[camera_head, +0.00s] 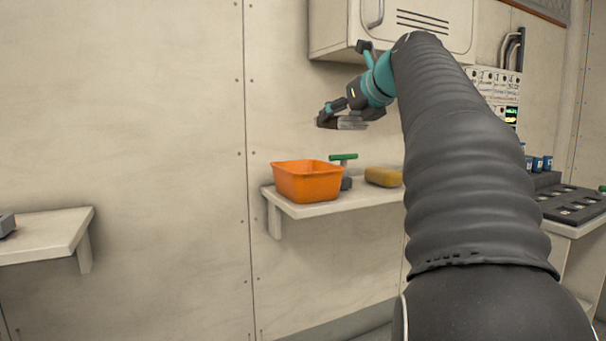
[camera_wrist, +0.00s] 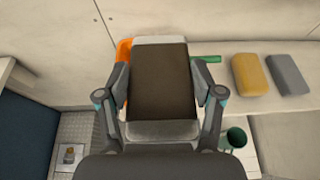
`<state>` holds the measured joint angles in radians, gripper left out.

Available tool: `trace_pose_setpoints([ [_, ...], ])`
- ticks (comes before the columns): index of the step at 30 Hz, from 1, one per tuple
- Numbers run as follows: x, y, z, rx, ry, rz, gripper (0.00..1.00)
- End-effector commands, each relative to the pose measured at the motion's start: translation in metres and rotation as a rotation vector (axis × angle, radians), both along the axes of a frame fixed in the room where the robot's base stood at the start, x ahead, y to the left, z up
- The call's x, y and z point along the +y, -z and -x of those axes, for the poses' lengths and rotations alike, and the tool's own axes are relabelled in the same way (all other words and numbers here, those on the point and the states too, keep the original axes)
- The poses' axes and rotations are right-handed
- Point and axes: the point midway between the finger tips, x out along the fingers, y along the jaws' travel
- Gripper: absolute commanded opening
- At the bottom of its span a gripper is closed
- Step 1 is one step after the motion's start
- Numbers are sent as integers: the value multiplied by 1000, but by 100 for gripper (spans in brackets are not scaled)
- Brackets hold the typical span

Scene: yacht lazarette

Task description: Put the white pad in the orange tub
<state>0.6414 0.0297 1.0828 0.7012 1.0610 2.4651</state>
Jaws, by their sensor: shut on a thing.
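My gripper (camera_head: 343,118) is shut on a flat rectangular pad, held in the air above and slightly right of the orange tub. In the wrist view the pad (camera_wrist: 160,132) lies between the two fingers (camera_wrist: 160,88). It has pale grey-white ends and a dark brown middle face. The orange tub (camera_head: 306,184) stands upright on a white wall shelf. Its inside is mostly hidden in the head view. In the wrist view only a strip of the tub (camera_wrist: 124,52) shows beyond the pad's left side; the pad hides the remainder.
A green-handled item (camera_head: 343,158) is behind the tub on the shelf (camera_head: 325,207). A yellow block (camera_head: 382,177) is to the right; a grey block (camera_wrist: 287,74) sits beside it. A dark green cup (camera_wrist: 235,138) is nearer. A cabinet (camera_head: 345,35) hangs above.

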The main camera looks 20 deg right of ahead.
Motion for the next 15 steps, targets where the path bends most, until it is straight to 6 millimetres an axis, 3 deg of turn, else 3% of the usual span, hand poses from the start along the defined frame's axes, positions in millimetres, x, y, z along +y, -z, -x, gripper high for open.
trace_pose_setpoints([
  [6,23,28,-48,4,-24,-1,39],
  [15,35,57,-96,2,-24,0,39],
])
